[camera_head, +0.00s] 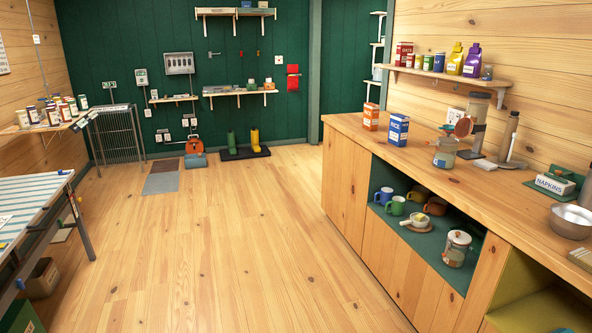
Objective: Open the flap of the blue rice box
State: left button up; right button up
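The blue rice box (398,131) stands upright on the wooden counter (430,160) at the right of the head view. It is blue with a white label band and some orange on its front. It is small at this distance, and I cannot tell how its top flap sits. An orange box (371,117) stands just behind and to its left, apart from it. Neither of my grippers shows in this view, and nothing touches the rice box.
Right of the box are a glass jar (445,153), a blender-like appliance (475,125), napkins (552,184) and a metal bowl (571,221). An open cubby (425,236) below holds mugs. A striped table (35,208) stands left. The floor (220,240) between is clear.

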aim_at(398, 127)
jog(key=i+z, duration=0.15)
jog(key=i, duration=0.55)
jog(key=i+j+z, duration=0.1)
jog(key=i, duration=0.6)
jog(key=i+j+z, duration=0.25)
jog(key=i+z, duration=0.15)
jog(key=i, duration=0.15)
jog(key=i+j+z, duration=0.4)
jog(key=i+j, duration=0.05)
jog(key=i, duration=0.05)
